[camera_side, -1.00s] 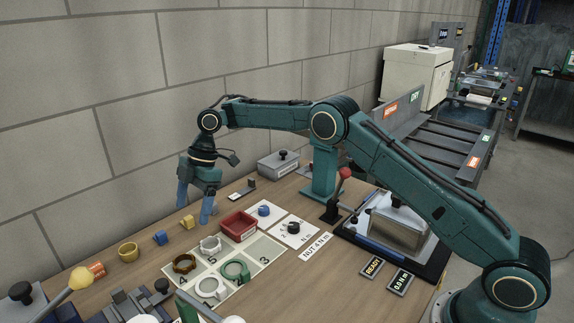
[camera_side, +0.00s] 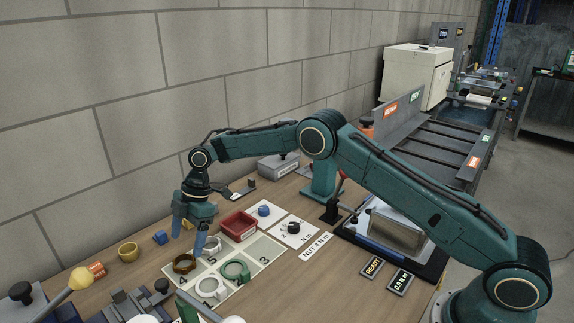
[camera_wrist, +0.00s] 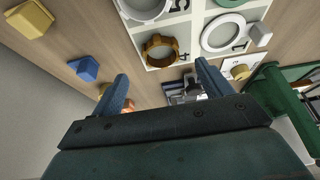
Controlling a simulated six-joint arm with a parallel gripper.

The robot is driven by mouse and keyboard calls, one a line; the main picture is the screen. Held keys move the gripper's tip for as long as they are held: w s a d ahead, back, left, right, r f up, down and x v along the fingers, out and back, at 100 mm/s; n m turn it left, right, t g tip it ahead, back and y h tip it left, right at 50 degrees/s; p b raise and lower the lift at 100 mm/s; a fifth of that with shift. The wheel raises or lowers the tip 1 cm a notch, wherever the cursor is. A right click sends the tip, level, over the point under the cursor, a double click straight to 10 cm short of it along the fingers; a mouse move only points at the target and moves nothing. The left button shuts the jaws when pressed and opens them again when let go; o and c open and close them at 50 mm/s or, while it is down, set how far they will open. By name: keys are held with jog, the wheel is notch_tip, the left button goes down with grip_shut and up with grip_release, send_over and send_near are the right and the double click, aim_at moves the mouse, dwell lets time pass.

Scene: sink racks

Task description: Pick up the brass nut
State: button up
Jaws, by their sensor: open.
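The brass nut (camera_side: 184,264), a brownish ring, lies on a white numbered board (camera_side: 240,279) on the bench. In the wrist view the nut (camera_wrist: 160,50) is fully visible, just beyond and between my fingertips. My gripper (camera_side: 188,241) is open and empty, pointing down above the nut and apart from it. Its two blue fingers also show in the wrist view (camera_wrist: 162,72). A white ring (camera_side: 211,249), a lower white ring (camera_side: 212,288) and a green ring (camera_side: 235,270) lie on the same board.
A red tray (camera_side: 239,227) stands behind the board. A yellow-knobbed lever (camera_side: 80,278) rises at the front left. A concrete block wall (camera_side: 90,110) runs behind the bench.

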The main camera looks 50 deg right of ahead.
aim_at(187, 265)
jog(key=shift+x, duration=2.65)
jog(key=shift+s, duration=0.15)
jog(key=c, duration=1.1)
jog(key=shift+r, duration=0.2)
notch_tip(187, 265, up, 10)
jog(key=shift+f, duration=0.1)
